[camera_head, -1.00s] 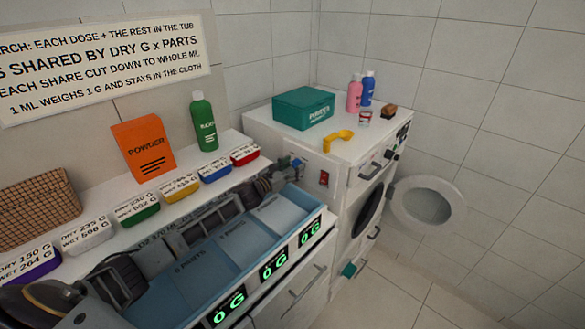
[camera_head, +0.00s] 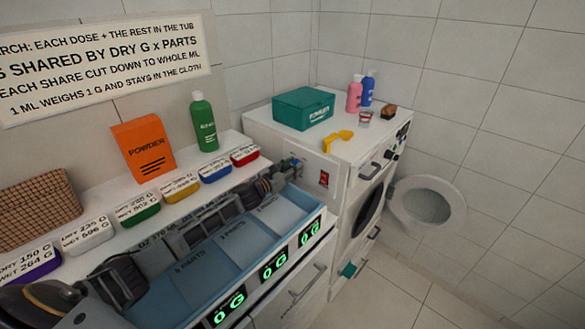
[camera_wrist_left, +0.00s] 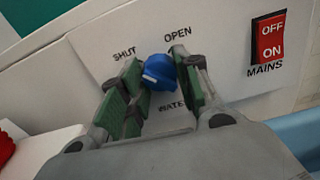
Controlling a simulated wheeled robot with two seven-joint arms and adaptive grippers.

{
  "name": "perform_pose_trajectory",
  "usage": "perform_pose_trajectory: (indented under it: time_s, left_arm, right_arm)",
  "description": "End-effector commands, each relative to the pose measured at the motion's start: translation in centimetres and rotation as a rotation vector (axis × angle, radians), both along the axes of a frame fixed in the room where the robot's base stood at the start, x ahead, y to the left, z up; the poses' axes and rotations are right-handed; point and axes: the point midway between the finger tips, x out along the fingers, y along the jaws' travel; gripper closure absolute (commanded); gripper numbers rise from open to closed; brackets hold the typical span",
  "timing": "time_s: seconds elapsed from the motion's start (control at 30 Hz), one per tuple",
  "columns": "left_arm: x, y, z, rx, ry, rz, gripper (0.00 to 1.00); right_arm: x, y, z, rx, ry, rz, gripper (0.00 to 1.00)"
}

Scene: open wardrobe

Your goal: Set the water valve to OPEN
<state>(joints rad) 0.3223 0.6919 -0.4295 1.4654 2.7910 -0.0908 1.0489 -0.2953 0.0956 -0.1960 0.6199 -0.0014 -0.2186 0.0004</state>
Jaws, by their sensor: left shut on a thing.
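The water valve is a blue round knob (camera_wrist_left: 159,72) on the white side panel (camera_wrist_left: 100,45), with a pale mark on its lower left face. The label SHUT is printed to its upper left and OPEN above it to the right. My left gripper (camera_wrist_left: 160,88) has its green-padded fingers on either side of the knob and is shut on it. I cannot tell exactly which label the knob points to. In the head view my left gripper (camera_head: 288,170) is at the side of the white washing machine (camera_head: 345,165), where it hides most of the knob. My right gripper is not in view.
A red MAINS switch (camera_wrist_left: 270,36) is right of the valve; it also shows in the head view (camera_head: 323,179). The blue tub (camera_head: 225,245) lies under my left arm. Coloured labelled boxes, an orange powder box (camera_head: 143,148) and a green bottle (camera_head: 203,122) line the shelf behind.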

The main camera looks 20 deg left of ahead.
Motion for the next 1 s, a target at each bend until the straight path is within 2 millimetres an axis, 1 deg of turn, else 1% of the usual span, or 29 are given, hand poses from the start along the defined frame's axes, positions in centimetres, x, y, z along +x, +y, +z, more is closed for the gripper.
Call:
perform_pose_trajectory:
  time_s: [0.27,0.7,1.0]
  left_arm:
    - [0.0,0.0,-0.1,0.097,-0.032,0.001,0.91]
    - [0.0,0.0,-0.1,0.310,-0.106,0.000,0.91]
    - [-0.1,0.0,-0.2,0.447,-0.153,0.000,0.91]
  right_arm:
    - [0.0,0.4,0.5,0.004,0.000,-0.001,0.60]
    - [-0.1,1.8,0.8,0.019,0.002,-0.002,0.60]
    - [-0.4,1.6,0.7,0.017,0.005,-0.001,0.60]
